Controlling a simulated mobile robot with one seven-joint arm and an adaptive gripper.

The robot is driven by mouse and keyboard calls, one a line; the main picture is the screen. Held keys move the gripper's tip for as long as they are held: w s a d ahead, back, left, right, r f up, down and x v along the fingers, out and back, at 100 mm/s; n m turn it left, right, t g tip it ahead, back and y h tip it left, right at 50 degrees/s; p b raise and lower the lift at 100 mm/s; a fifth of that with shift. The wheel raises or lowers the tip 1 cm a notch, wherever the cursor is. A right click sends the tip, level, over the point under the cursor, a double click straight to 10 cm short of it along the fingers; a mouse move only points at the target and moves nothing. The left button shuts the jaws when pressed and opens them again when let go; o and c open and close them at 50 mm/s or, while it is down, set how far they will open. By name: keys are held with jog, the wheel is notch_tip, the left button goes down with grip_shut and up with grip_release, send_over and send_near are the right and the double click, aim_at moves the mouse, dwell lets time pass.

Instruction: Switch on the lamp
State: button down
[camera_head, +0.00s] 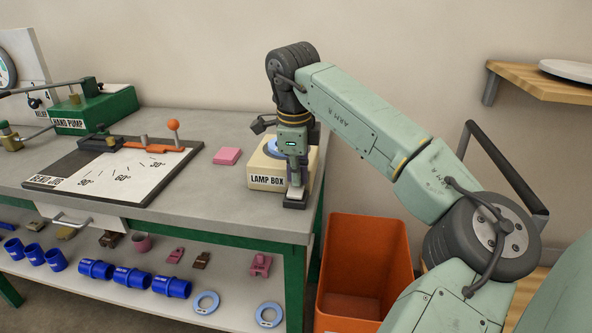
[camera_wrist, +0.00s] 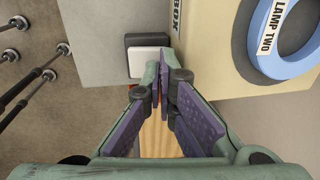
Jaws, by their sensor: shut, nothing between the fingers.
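The cream lamp box (camera_head: 266,182) stands at the right end of the workbench, with a blue ring marked LAMP TWO (camera_wrist: 284,49) on its top. I cannot tell whether a lamp is lit. A small switch with a white pad (camera_head: 298,195) in a dark frame sits beside the box's front right corner. The white pad also shows in the wrist view (camera_wrist: 148,62). My gripper (camera_wrist: 166,68) is shut and empty, pointing down, its fingertips at the pad's edge. Whether they touch it is unclear. In the head view my gripper (camera_head: 295,178) hides part of the box and switch.
A pink block (camera_head: 227,156) lies left of the box. Further left are the bend jig (camera_head: 110,176) and the green hand pump (camera_head: 95,110). An orange bin (camera_head: 365,265) stands below the bench's right end. Several blue pipe pieces lie on the lower shelf.

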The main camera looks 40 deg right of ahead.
jog(key=shift+f, duration=0.15)
jog(key=shift+w+d+f, duration=0.2)
jog(key=shift+d+f, duration=0.05)
jog(key=shift+f, duration=0.25)
jog(key=shift+r, duration=0.1)
jog(key=shift+s+a, duration=0.1)
jog(key=shift+s+a+b, duration=0.4)
jog(key=shift+s+a, duration=0.05)
jog(key=shift+a, duration=0.1)
jog(key=shift+r, duration=0.1)
